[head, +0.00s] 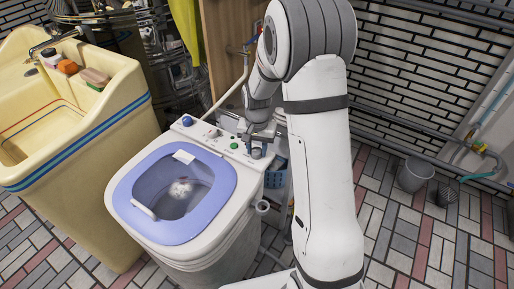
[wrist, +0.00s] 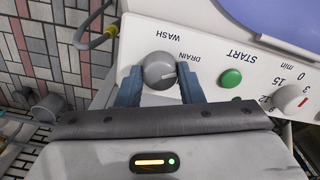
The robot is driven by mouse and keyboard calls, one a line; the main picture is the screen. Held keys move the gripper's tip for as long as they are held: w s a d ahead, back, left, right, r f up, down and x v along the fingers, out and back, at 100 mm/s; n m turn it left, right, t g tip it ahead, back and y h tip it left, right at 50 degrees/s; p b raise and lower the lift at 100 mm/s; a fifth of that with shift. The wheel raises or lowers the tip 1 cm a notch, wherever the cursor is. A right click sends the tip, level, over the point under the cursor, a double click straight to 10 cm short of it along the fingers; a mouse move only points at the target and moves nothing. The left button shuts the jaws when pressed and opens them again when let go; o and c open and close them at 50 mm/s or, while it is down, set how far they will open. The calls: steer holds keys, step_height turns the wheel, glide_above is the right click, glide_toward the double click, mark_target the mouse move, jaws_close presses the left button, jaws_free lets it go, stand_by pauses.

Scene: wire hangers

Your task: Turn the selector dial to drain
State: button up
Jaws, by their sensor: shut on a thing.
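The grey round selector dial (wrist: 160,70) sits on the white control panel (wrist: 215,45) of the washing machine. A pale pointer line on its face runs to the right in the wrist view, toward the side of the DRAIN label (wrist: 203,57). The WASH label (wrist: 165,35) is above the dial in that view; the lettering appears upside down. My gripper (wrist: 160,84) has its two blue-grey fingers on either side of the dial, shut on it. In the head view my gripper (head: 258,137) comes down over the panel's right end, and the dial (head: 256,153) shows just below it.
A green START button (wrist: 231,78) and a red-marked timer knob (wrist: 285,98) are right of the dial. The washer's blue lid (head: 140,190) is in front of the panel. A yellow sink (head: 120,110) stands left. Grey buckets (head: 415,174) are on the floor at right.

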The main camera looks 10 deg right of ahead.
steer(key=o, duration=1)
step_height(320, 180, up, 7)
steer(key=shift+r+p, duration=0.1)
steer(key=shift+p, duration=0.5)
steer(key=shift+r, duration=0.3)
steer(key=shift+r, duration=0.3)
step_height(320, 180, up, 8)
steer(key=n+p, duration=0.1)
steer(key=p, duration=0.2)
glide_above(257, 150)
steer(key=s, duration=0.4)
steer(key=s+r+n+t+p, duration=0.1)
steer(key=s+r+n+p, duration=0.1)
steer(key=s+r+p, duration=0.2)
steer(key=s+r+n+t+p, duration=0.1)
steer(key=s+r+p, duration=0.4)
steer(key=s+r, duration=0.6)
steer(key=s+n, duration=0.1)
steer(key=s, duration=0.4)
steer(key=shift+t, duration=0.3)
